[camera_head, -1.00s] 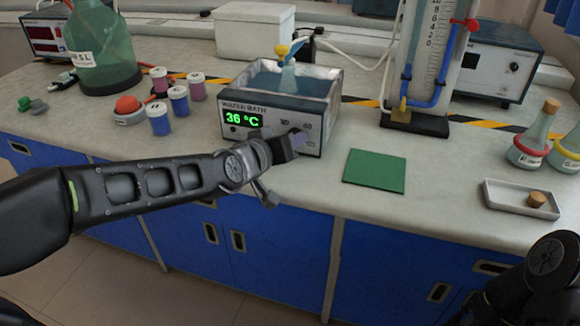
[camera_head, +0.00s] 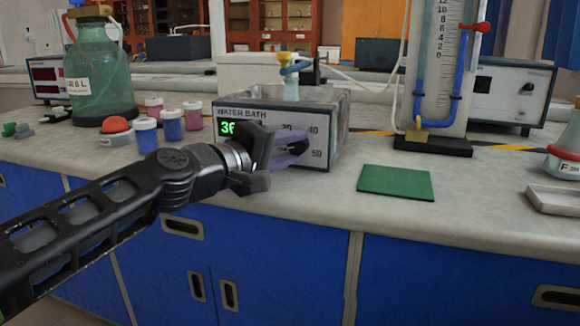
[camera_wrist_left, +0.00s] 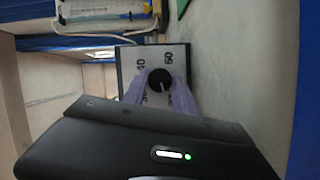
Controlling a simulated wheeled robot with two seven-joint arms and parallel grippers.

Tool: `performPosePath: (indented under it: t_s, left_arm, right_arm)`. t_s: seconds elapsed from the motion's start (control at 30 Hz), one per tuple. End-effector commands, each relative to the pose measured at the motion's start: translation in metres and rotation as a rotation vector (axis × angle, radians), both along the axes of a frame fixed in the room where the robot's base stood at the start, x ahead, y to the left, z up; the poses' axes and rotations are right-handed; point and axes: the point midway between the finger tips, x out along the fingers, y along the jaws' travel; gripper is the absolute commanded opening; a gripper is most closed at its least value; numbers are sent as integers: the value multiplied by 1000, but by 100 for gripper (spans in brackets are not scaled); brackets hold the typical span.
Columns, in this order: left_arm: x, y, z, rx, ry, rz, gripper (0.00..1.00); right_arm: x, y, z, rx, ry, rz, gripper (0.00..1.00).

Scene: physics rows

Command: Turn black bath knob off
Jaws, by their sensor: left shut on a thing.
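The water bath (camera_head: 235,113) is a grey box on the bench with a green display, partly hidden by my left gripper, and a dial marked 30, 40 and 50. The round black knob (camera_wrist_left: 160,79) shows in the left wrist view, with a pale pointer line toward its lower right. My left gripper (camera_head: 303,146) is at the bath's front panel, its purple fingers on both sides of the knob and shut on it. My right gripper is not in view.
A green mat (camera_head: 396,183) lies right of the bath. Small lidded jars (camera_head: 171,125), a red button (camera_head: 115,125) and a large green bottle (camera_head: 99,75) stand to the left. A column with blue tubing (camera_head: 434,80) stands behind the mat. The bench front is clear.

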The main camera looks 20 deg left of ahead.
Motion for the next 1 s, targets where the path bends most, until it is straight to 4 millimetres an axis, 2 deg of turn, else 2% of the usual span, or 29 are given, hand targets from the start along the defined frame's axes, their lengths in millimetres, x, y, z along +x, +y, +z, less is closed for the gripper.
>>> performPosePath:
  t_s: [0.3,0.77,0.8,1.0]
  left_arm:
    - [1,1,-1,-130,7,3,0]
    - [1,1,0,-147,8,5,0]
    - [1,1,0,-146,8,4,36]
    - [1,1,0,-146,9,3,52]
  right_arm:
    - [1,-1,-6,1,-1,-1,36]
    - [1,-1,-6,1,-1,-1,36]
    - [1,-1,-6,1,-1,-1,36]
    - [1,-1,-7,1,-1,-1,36]
